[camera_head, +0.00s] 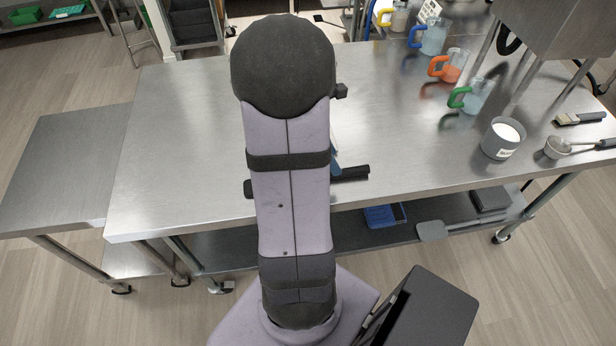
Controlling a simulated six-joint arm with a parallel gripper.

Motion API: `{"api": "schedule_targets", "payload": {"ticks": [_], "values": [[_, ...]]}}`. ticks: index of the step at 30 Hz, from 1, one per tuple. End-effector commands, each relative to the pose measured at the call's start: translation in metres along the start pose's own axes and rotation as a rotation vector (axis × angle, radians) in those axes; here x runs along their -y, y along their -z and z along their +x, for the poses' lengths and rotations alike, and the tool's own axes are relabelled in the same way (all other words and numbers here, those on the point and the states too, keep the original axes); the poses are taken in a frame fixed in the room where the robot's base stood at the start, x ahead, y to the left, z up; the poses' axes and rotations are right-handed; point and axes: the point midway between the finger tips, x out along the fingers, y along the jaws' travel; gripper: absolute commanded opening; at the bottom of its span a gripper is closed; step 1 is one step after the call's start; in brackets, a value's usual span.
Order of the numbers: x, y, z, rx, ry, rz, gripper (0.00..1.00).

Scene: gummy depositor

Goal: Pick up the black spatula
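A black bar-like handle (350,173) shows near the front edge of the steel table (185,135). I cannot tell whether these are the black spatula or part of my own gripper. My gripper is not clearly visible; my arm covers the middle of the table.
Jugs with green (459,97), orange (438,66) and blue (416,36) handles stand at the back right. A grey paddle (432,231) lies on the lower shelf.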

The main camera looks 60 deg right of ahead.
Motion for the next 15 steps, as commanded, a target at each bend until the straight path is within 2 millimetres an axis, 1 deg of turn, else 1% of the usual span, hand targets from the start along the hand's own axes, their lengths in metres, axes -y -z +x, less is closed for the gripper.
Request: {"api": "schedule_targets", "payload": {"ticks": [5,11,15], "values": [[0.001,0.001,0.006,-0.001,0.002,0.000,0.41],[0.005,0.004,0.030,-0.001,0.005,-0.002,0.41],[0.004,0.004,0.046,-0.001,0.002,0.001,0.41]]}}
